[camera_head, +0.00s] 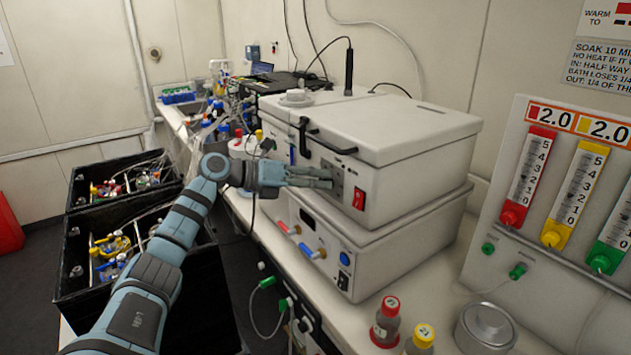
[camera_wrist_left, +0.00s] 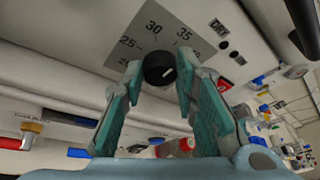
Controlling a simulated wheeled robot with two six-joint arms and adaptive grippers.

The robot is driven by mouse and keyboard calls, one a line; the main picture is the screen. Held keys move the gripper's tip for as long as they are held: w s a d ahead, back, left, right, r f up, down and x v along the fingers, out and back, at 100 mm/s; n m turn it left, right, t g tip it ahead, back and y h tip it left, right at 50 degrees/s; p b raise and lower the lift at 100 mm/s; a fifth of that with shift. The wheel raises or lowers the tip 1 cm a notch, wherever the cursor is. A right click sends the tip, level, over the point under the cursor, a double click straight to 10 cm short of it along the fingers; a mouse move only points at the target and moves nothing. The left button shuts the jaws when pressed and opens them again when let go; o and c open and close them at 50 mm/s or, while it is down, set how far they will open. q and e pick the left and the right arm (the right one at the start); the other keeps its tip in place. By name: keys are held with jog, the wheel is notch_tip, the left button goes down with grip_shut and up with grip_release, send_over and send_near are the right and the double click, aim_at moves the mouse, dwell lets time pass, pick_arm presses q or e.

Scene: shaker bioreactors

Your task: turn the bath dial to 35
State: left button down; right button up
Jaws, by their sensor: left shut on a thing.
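The bath (camera_head: 400,190) is a white lidded box on the bench, with a red switch (camera_head: 359,199) on its front. My left gripper (camera_head: 328,179) reaches its front panel from the left. In the left wrist view, the black bath dial (camera_wrist_left: 159,68) sits between the fingertips of my left gripper (camera_wrist_left: 160,82), which is shut on it. A grey scale plate (camera_wrist_left: 178,30) shows 25, 30 and 35 around the dial. A small pale mark shows on the knob's right side; I cannot tell its exact reading. In the head view the gripper hides the dial. My right gripper is not in view.
A second white unit (camera_head: 400,255) with a blue knob stands under the bath. Red and yellow capped bottles (camera_head: 386,322) and a metal tin (camera_head: 485,328) stand at the front right. Black crates (camera_head: 95,285) with tubing are at left. A flowmeter panel (camera_head: 510,150) stands at right.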

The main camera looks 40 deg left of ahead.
pick_arm(q)
jog(key=shift+f, duration=0.15)
jog(key=c, duration=1.3)
grip_release()
jog(key=v, duration=0.7)
jog(key=shift+s+a+r, duration=0.15)
jog(key=shift+s+r, duration=0.05)
jog(key=shift+s, duration=0.05)
jog(key=shift+w, duration=0.15)
